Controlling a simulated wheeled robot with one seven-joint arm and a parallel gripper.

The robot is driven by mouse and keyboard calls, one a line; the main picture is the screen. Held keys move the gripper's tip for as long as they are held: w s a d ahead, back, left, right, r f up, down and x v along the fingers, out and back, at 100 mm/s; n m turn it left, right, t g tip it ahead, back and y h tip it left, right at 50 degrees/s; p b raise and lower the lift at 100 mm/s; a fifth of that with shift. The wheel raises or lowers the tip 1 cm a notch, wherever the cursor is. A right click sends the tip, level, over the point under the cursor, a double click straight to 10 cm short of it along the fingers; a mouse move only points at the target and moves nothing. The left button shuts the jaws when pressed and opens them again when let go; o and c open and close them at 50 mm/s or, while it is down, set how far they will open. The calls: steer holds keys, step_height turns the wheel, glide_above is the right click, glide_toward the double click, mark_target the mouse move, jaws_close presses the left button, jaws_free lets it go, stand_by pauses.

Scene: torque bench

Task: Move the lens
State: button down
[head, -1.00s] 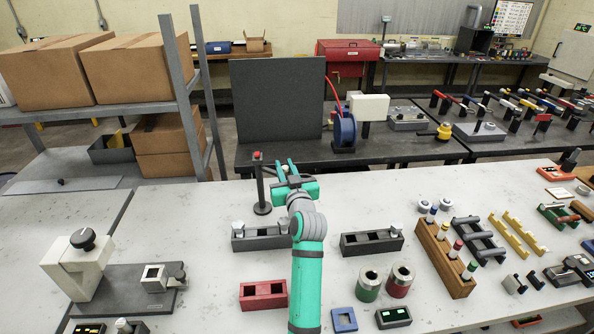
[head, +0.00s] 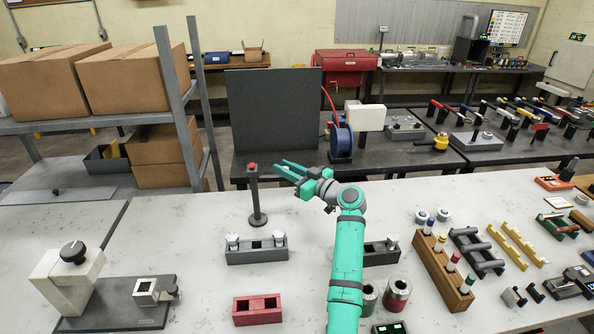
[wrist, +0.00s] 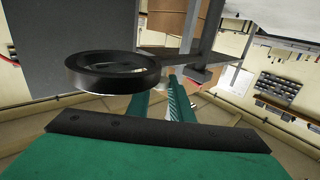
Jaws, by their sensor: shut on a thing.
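My gripper (head: 283,169) is raised above the far part of the white bench and points left.
A dark post with a red top (head: 254,195) stands just left of my fingertips. Below are dark socket blocks (head: 257,256) and a red block (head: 257,316). A dark upright panel (head: 275,118) stands behind. The white bench (head: 180,235) has free room left of the post.

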steer(key=shift+w+a+n+g+y, duration=0.1)
steer(key=shift+w+n+g+y, duration=0.2)
steer(key=shift+w, duration=0.05)
steer(key=shift+r, duration=0.1)
steer(key=c, duration=1.6)
jaws_free()
steer(key=shift+w, duration=0.1)
steer(key=shift+o, duration=0.2)
steer(key=v, duration=1.1)
steer(key=shift+a, duration=0.15)
